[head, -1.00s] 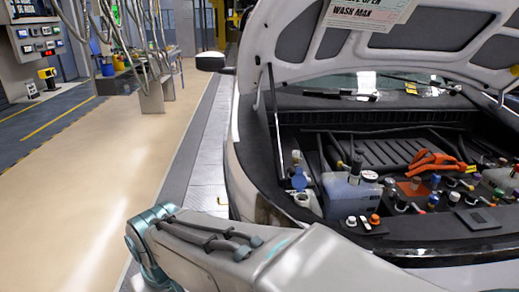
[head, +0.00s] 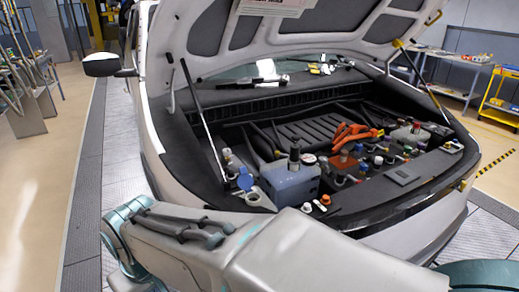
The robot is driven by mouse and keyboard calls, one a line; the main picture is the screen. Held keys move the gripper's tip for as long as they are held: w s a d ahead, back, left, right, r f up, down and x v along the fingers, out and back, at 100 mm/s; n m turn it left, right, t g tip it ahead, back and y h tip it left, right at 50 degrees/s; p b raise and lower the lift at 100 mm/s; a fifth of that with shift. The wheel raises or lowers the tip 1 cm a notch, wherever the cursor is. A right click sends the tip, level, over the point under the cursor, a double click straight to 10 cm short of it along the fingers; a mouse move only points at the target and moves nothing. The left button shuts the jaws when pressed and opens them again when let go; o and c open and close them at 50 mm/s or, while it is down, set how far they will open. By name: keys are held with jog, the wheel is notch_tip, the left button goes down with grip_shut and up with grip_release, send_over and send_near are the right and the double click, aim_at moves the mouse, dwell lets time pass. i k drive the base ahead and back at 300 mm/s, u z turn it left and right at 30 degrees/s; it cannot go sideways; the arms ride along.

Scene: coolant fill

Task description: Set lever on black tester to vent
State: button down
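A blue-grey box-shaped tank (head: 290,187) stands in the open front bay of the car. A dark upright cylinder (head: 295,156) with a light band stands on its top, with a small white-faced round part (head: 309,159) beside it. The cylinder may be the black tester, but it is too small to be sure. No lever or vent mark can be made out. My arm crosses the lower part of the view in front of the car. My gripper is not in view, so I cannot tell what it holds.
The raised hood (head: 290,35) hangs over the bay, held by a thin strut (head: 201,122) at left. An orange cable bundle (head: 352,138) and several coloured caps lie right of the tank. A yellow cart (head: 502,97) stands at far right.

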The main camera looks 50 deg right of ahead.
aim_at(277, 154)
jog(key=z, duration=1.45)
jog(key=k, duration=0.85)
jog(key=u, duration=0.65)
jog(key=k, duration=0.5)
jog(key=u, duration=0.45)
jog(key=i, duration=2.05)
jog(key=z, duration=1.35)
jog(key=i, duration=0.5)
jog(key=z, duration=0.55)
